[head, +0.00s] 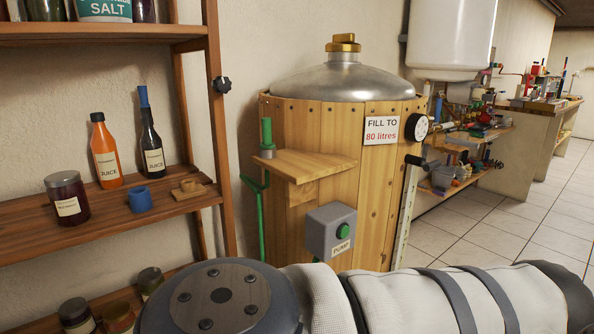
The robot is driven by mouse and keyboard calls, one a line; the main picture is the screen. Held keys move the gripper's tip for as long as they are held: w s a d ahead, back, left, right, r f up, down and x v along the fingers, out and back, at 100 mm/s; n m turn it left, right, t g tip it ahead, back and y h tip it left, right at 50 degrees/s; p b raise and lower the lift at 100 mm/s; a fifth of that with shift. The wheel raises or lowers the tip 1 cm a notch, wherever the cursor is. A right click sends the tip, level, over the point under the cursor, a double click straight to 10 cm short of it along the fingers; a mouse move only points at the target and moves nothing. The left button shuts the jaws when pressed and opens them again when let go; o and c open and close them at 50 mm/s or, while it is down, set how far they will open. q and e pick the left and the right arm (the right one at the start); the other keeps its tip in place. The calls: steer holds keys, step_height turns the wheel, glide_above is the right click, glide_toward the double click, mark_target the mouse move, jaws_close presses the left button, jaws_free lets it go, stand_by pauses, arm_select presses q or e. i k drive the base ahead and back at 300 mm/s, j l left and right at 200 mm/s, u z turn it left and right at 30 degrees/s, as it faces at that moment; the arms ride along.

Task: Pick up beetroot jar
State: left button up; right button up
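A jar with dark red contents (67,197), a dark lid and a cream label stands upright on the middle shelf board at the left. Its label is too small to read, so I cannot be sure that it is the beetroot jar. Several other lidded jars stand lower down, among them one with a pale label (76,318) and one further back (150,281). They are partly cut off or hidden by my arm. One of my arms crosses the bottom of the view. Neither gripper shows.
The wooden shelf (30,241) also holds an orange juice bottle (105,155), a dark bottle (151,145), a blue cup (138,200) and a small wooden piece (188,187). A wooden tank (290,215) with a pump box (331,230) stands right of it. Tiled floor (530,215) is open at right.

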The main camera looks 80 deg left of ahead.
mark_target(67, 195)
steer(key=u, duration=3.9)
steer(key=i+l+u, duration=0.6)
steer(key=i, duration=0.15)
